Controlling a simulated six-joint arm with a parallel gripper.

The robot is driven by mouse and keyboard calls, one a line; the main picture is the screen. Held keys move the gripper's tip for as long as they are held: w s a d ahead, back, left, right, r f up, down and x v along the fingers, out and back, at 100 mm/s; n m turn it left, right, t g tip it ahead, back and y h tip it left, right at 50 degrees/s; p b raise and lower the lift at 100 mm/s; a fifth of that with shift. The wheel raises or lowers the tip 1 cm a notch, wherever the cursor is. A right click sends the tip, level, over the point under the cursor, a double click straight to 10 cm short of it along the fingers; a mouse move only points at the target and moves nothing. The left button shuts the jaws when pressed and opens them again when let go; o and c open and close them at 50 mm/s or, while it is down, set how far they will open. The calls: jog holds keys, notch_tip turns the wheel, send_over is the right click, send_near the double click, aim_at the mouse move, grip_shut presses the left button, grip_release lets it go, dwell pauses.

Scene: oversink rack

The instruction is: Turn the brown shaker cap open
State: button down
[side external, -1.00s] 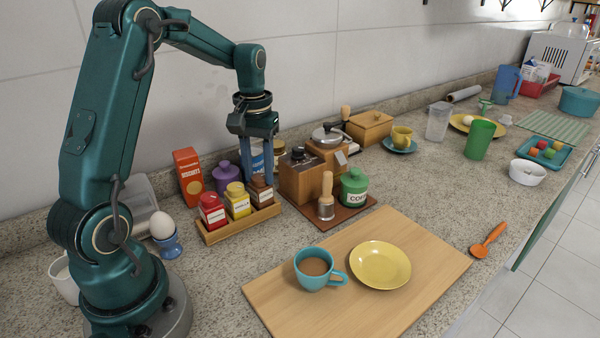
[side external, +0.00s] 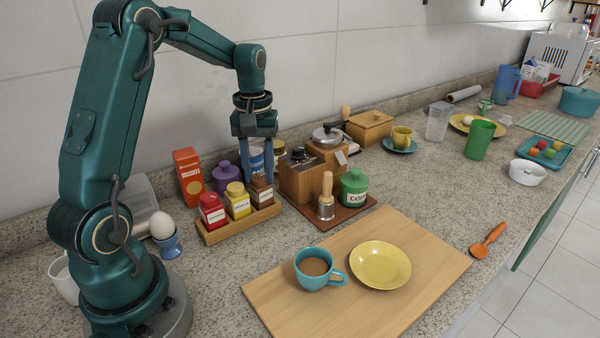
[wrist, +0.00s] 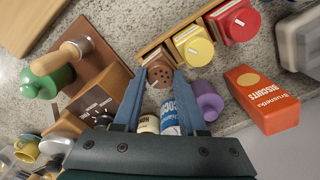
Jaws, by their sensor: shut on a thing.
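The brown shaker (side external: 262,192) stands upright at the right end of a wooden rack (side external: 242,224). In the wrist view the fingertips (wrist: 159,70) are shut on the cap. Part of the cap's side is hidden by the fingers, and I cannot tell how far it is turned.
A yellow shaker (side external: 238,203) and a red shaker (side external: 212,210) stand left in the rack. Behind are a purple jar (side external: 225,176), a blue-and-white can (side external: 256,160) and a biscuit box (side external: 188,176). A wooden grinder (side external: 300,180) stands close on the right.

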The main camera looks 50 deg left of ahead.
aim_at(259, 176)
jog(key=shift+n, duration=0.4)
dwell(1.2)
dwell(0.5)
jog(key=shift+c, duration=2.2)
grip_release()
jog(key=shift+r, duration=0.1)
jog(key=shift+r, duration=2.5)
